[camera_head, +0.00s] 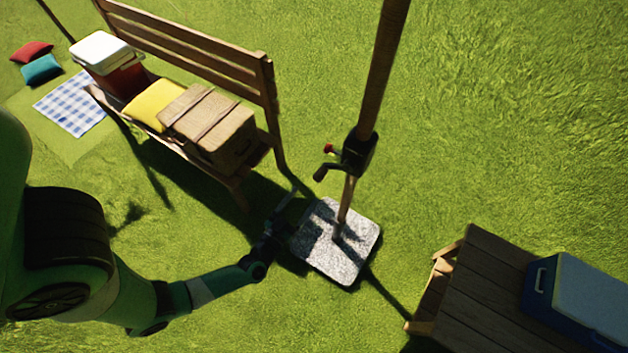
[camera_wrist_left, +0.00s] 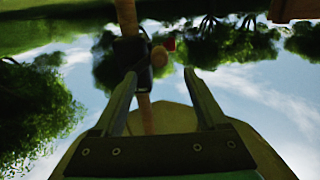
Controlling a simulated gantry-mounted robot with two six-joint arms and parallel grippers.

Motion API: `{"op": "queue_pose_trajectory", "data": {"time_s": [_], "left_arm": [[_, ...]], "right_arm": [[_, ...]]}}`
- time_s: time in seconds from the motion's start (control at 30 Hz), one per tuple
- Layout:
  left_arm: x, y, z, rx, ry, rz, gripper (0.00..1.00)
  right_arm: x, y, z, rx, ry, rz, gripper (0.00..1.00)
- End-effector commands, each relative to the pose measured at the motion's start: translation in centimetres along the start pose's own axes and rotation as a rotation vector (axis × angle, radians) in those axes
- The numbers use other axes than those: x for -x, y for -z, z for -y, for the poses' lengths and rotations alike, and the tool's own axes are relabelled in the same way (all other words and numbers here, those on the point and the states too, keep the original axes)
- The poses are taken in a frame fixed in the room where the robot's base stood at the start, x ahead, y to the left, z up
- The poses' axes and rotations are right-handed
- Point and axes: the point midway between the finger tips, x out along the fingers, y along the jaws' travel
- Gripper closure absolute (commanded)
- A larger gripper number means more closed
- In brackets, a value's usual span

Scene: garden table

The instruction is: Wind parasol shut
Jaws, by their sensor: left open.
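The parasol's wooden pole (camera_head: 385,60) rises from a speckled stone base (camera_head: 330,255) on the grass. A dark crank housing (camera_head: 358,155) sits on the pole, with a crank handle (camera_head: 321,172) and a red knob (camera_head: 329,149) on its left side. My open left gripper (camera_head: 288,198) is left of the pole, below the crank in the picture. In the left wrist view, the crank housing (camera_wrist_left: 130,65), the round handle end (camera_wrist_left: 158,56) and the red knob (camera_wrist_left: 168,44) show beyond the empty fingers (camera_wrist_left: 160,76). The head view shows no canopy. My right gripper is out of view.
A wooden bench (camera_head: 190,45) at upper left carries a red and white cooler (camera_head: 110,65), a yellow cushion (camera_head: 153,104) and a wicker basket (camera_head: 212,125). A wooden table (camera_head: 485,290) with a blue cooler (camera_head: 580,300) stands at lower right. Grass right of the pole is clear.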

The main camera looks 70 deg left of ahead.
Motion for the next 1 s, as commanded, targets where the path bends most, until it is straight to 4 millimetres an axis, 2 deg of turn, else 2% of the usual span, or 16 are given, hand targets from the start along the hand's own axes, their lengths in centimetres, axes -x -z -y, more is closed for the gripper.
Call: {"op": "queue_pose_trajectory", "data": {"time_s": [0.33,0.6,0.8,1.0], "left_arm": [[-5.0,-0.2,0.1,-0.001,0.003,-0.005,0.25],[-8.5,-0.1,0.0,0.0,0.001,-0.003,0.25],[-9.9,0.0,0.0,0.0,0.0,-0.002,0.25],[-10.1,0.0,0.0,0.0,0.0,-0.001,0.25]], "right_arm": [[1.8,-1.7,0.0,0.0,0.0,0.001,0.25],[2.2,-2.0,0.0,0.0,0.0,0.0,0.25],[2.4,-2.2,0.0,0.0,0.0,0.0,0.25],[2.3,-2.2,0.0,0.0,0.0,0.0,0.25]]}}
